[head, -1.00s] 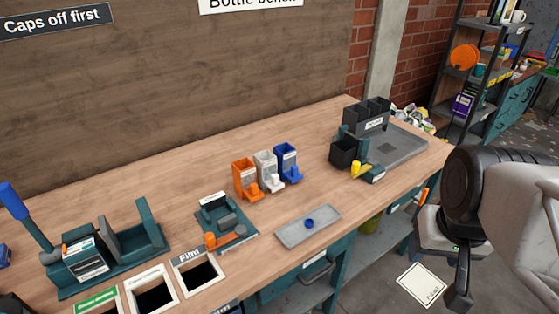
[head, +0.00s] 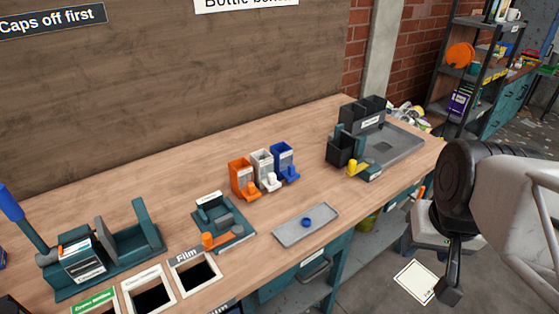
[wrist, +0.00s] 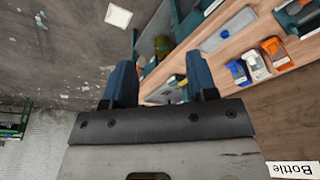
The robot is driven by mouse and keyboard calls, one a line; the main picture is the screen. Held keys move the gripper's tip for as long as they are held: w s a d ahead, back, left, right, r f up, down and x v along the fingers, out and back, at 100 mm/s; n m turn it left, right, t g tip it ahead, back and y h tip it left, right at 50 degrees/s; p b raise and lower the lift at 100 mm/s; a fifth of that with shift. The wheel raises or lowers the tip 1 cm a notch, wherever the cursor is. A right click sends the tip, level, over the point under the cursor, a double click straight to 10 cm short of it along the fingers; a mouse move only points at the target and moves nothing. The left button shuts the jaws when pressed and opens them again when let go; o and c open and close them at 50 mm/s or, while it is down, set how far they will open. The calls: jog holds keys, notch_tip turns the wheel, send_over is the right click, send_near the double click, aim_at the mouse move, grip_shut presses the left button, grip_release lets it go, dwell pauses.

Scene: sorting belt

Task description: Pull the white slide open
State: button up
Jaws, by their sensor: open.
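The white dispenser (head: 262,163) stands on the bench between an orange dispenser (head: 242,176) and a blue one (head: 283,157). Its small white slide (head: 273,185) sticks out low at the front. In the wrist view the white dispenser (wrist: 256,64) shows at the upper right, between its orange and blue neighbours. My gripper (wrist: 160,75) is open, its two blue fingers apart with nothing between them. It is off the bench's right side in the head view, well away from the dispensers.
A shallow grey tray (head: 305,226) with a blue cap (head: 306,222) lies in front of the dispensers. A teal fixture (head: 222,217) with an orange handle sits to their left. A large grey tray (head: 402,143) with black bins is at the right. Bench surface behind is clear.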

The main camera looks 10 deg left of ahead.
jog(key=w+a+f+m+y, duration=0.4)
jog(key=w+a+m+y, duration=0.15)
jog(key=w+a, duration=0.5)
jog(key=w+a+f+m+y, duration=0.45)
jog(key=w+a+m, duration=0.25)
jog(key=w+a, duration=0.4)
jog(key=m+t, duration=0.5)
jog(key=m, duration=0.7)
send_near(274, 178)
jog(key=shift+w+a+f+y, duration=0.3)
jog(key=shift+w+a+f, duration=0.5)
jog(key=shift+f, duration=0.2)
jog(key=shift+a, duration=0.1)
jog(key=shift+x, duration=3.8)
jog(key=shift+w, duration=0.1)
jog(key=shift+c, duration=0.2)
